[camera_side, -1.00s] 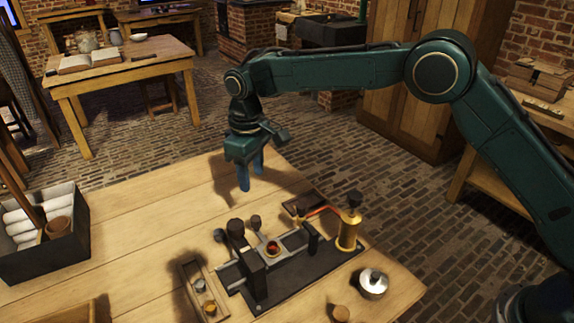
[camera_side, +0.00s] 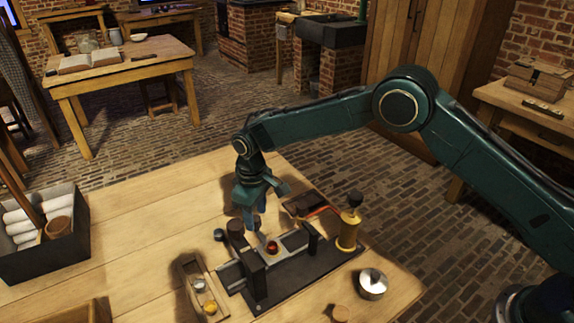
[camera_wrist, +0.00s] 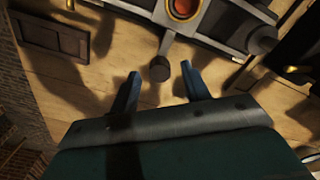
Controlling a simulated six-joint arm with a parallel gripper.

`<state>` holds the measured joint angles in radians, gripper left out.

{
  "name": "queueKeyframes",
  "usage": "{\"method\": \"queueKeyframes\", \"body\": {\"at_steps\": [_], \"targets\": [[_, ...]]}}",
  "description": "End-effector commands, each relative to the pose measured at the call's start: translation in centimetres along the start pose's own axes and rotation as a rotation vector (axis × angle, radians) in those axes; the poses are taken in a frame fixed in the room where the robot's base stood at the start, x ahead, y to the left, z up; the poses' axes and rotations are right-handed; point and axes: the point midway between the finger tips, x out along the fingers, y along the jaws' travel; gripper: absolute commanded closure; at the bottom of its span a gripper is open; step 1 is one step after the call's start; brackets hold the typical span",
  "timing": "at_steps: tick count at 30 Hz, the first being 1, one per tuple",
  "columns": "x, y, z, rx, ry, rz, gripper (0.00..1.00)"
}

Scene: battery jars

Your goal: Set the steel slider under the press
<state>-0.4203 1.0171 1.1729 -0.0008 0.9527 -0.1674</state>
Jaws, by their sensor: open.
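The steel slider (camera_side: 294,241) is a pale metal piece on the dark fixture in the side view, with a red-centred round cup (camera_side: 272,247) on it. The cup also shows at the top of the wrist view (camera_wrist: 183,8). The press (camera_side: 254,272) is a black upright block at the fixture's left end. My gripper (camera_side: 255,222) is open and empty, low behind the slider. In the wrist view my gripper (camera_wrist: 160,72) has a dark round knob (camera_wrist: 160,68) on a short stem between its fingertips, apart from both. The knob is hidden in the side view.
A brass cylinder (camera_side: 348,232) with a red lever stands right of the fixture. A metal pot (camera_side: 372,284) is at the front right. A small wooden tray (camera_side: 187,269) is left of the press. The table's left middle is clear.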

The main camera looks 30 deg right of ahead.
Motion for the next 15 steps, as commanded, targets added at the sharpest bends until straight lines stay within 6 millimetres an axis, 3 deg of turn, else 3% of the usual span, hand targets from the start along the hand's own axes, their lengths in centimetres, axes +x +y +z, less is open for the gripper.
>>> {"method": "queueKeyframes", "body": {"at_steps": [14,15], "targets": [[1.09,0.00,0.00,0.000,0.001,0.000,0.53],[1.09,0.00,0.00,0.000,0.001,0.000,0.59]]}}
